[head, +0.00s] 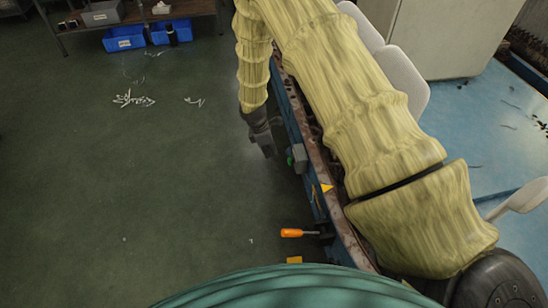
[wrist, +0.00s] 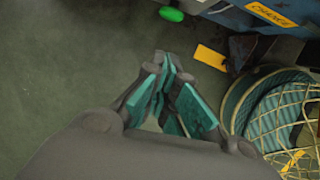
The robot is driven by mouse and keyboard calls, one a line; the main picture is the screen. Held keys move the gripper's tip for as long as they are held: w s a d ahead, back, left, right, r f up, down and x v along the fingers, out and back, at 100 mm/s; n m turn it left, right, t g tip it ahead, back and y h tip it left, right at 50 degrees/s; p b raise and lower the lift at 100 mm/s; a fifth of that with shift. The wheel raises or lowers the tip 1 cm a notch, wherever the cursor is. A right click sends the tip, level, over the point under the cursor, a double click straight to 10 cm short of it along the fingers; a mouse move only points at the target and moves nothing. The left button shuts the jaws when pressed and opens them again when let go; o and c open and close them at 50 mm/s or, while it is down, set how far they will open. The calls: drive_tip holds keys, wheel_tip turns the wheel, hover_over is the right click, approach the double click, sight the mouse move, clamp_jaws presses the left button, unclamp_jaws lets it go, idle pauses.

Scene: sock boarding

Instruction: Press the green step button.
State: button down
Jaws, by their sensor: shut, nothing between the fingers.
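The green step button (head: 290,161) sticks out to the left from a small grey box (head: 299,156) on the side of the machine's long rusty rail. It also shows in the wrist view (wrist: 171,14), at the top, beyond my fingertips and apart from them. My gripper (head: 268,152) hangs pointing down over the floor, just to the left of the button in the head view. In the wrist view my gripper (wrist: 167,58) has its teal-padded fingers together, with nothing between them. I cannot tell its exact height relative to the button.
An orange-handled lever (head: 292,233) juts left from the rail, near a yellow warning triangle (head: 327,188). The wrist view shows a yellow CHANGE label (wrist: 272,14) and a yellow tag (wrist: 211,57). Blue bins (head: 124,39) stand far left. The green floor (head: 130,170) left of the rail is mostly clear.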

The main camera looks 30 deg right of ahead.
drive_tip(key=shift+v, duration=1.65)
idle(6.3)
